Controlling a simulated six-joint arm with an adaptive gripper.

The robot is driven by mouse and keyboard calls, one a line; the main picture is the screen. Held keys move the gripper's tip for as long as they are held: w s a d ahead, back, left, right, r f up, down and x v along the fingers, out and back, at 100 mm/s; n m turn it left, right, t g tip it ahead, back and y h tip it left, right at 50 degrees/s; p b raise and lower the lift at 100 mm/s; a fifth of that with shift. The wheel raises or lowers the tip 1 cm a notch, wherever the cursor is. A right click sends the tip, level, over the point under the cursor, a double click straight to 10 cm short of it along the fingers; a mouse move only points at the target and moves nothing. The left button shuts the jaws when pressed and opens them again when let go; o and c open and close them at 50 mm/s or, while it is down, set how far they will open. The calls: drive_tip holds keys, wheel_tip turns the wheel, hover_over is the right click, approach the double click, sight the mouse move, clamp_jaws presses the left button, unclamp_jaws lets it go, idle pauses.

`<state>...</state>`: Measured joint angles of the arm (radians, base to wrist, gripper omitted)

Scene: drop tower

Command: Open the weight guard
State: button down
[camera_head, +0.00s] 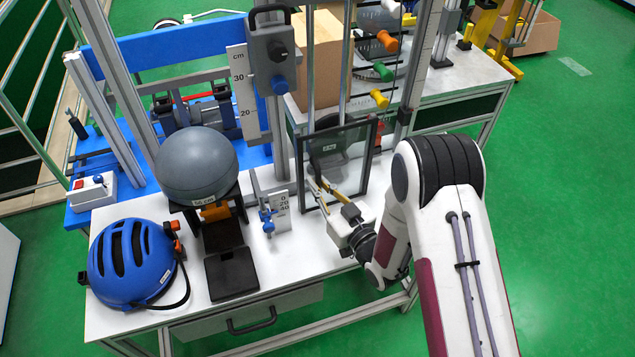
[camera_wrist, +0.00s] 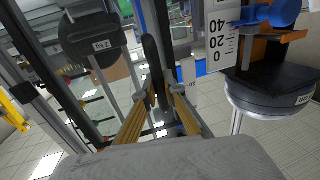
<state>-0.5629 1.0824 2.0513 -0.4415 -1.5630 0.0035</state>
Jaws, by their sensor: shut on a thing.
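The weight guard (camera_head: 374,160) is a dark-framed clear panel standing upright on the white bench in the head view. Dark weight plates (camera_head: 327,147) show through it. Its dark frame also seems to cross the left of the wrist view (camera_wrist: 52,85). My gripper (camera_head: 316,186) is at the guard's lower left, in front of the panel. In the wrist view my gripper (camera_wrist: 161,100) has its two yellow fingers closed around a black upright handle (camera_wrist: 153,65). The contact is small and partly hidden in the head view. I cannot tell how far the guard stands open.
A grey ball (camera_head: 196,165) on a black stand and a blue helmet (camera_head: 130,262) are left on the bench. A small scale plate (camera_head: 281,212) with a blue knob stands just left of the guard. Coloured knobs (camera_head: 387,41) line the post behind. Green floor lies open at right.

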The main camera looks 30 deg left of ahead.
drive_tip(key=shift+s+d+n+g+y, duration=0.25)
drive_tip(key=shift+d+n+g+y, duration=0.15)
drive_tip(key=shift+d+g, duration=0.2)
drive_tip(key=shift+s+d+n+g+y, duration=0.25)
drive_tip(key=shift+d+n+g, duration=0.2)
drive_tip(key=shift+d+g, duration=0.2)
drive_tip(key=shift+s+d+n+g+y, duration=0.2)
drive_tip(key=shift+d+n+g+y, duration=0.2)
drive_tip(key=shift+d+g, duration=0.2)
drive_tip(key=w+d+n+g, duration=0.3)
drive_tip(key=d+g, duration=0.2)
drive_tip(key=d, duration=0.4)
drive_tip(key=w+d+n+g, duration=0.3)
drive_tip(key=d+n+g, duration=0.1)
drive_tip(key=d, duration=0.6)
drive_tip(key=shift+w+d+f+g, duration=0.15)
drive_tip(key=shift+w+d+g, duration=0.2)
drive_tip(key=shift+g, duration=0.4)
drive_tip(key=c, duration=2.1)
unclamp_jaws()
drive_tip(key=shift+w+a, duration=0.1)
